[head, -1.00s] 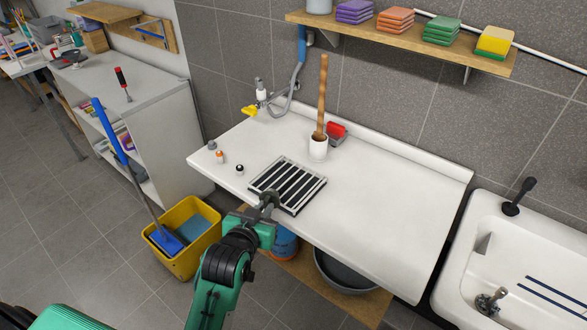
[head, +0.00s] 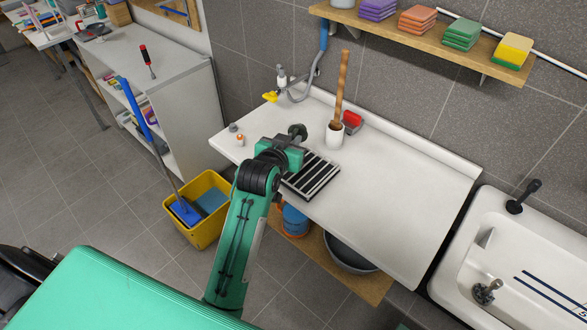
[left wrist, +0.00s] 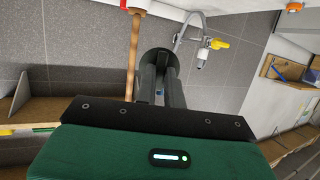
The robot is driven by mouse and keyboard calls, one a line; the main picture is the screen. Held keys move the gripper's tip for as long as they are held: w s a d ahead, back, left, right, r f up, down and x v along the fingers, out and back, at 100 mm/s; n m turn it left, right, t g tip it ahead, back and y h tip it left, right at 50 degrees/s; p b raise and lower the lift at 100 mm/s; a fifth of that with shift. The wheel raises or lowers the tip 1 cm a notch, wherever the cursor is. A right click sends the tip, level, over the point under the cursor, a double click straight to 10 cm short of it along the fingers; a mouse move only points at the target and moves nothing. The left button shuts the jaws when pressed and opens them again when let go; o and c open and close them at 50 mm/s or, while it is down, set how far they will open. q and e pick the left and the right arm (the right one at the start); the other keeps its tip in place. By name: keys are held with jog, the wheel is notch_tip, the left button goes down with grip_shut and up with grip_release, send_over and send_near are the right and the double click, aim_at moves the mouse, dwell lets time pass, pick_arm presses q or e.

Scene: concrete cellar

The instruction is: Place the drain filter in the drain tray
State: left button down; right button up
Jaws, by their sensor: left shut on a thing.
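My left gripper (head: 291,140) is shut on a dark round piece, which I take to be the drain filter (head: 299,130). It holds it above the white counter. In the left wrist view the dark round filter (left wrist: 157,56) shows at the ends of the fingers (left wrist: 160,92). The filter is apart from the tray. My right gripper is not in view.
A yellow faucet handle (head: 271,96) is behind. A sink (head: 470,250) is at right. The counter's right part is clear.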

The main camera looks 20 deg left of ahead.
aim_at(292, 181)
pick_arm(q)
notch_tip(292, 181, down, 11)
jog(key=shift+f+p, duration=0.1)
jog(key=shift+p, duration=0.8)
jog(key=shift+f, duration=0.45)
jog(key=shift+f, duration=0.1)
jog(key=c, duration=1.5)
grip_release()
